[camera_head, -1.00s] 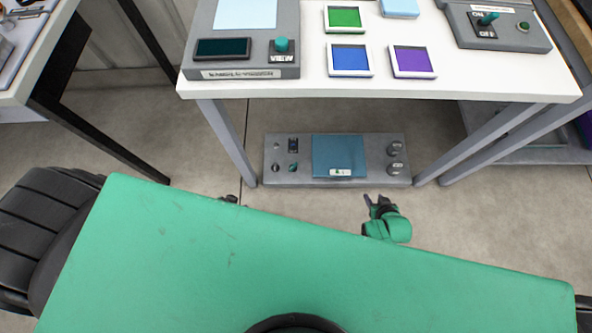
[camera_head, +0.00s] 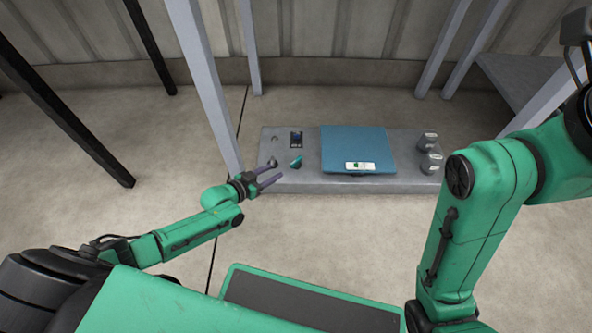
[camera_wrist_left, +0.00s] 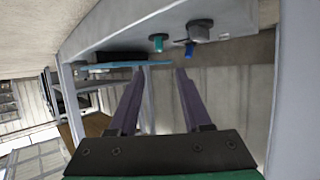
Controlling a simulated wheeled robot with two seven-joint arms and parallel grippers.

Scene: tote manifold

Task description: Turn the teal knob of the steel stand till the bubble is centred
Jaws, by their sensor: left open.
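The low steel stand (camera_head: 310,187) is on the floor below the head view's middle. Its teal knob (camera_head: 296,162) is on the stand's left part; the wrist view shows it too (camera_wrist_left: 158,40). A white label with a small green level (camera_head: 360,166) is at the front of the blue plate (camera_head: 357,145); the bubble's place is too small to tell. My left gripper (camera_head: 279,172) is open and empty, its fingers just left of the teal knob, with a visible gap. In the wrist view, its fingers (camera_wrist_left: 160,72) point toward the stand. My right gripper's fingers are out of view.
Two grey knobs (camera_head: 431,162) are at the stand's right. A table leg (camera_head: 205,90) rises close by the stand's left end. The floor in front is clear.

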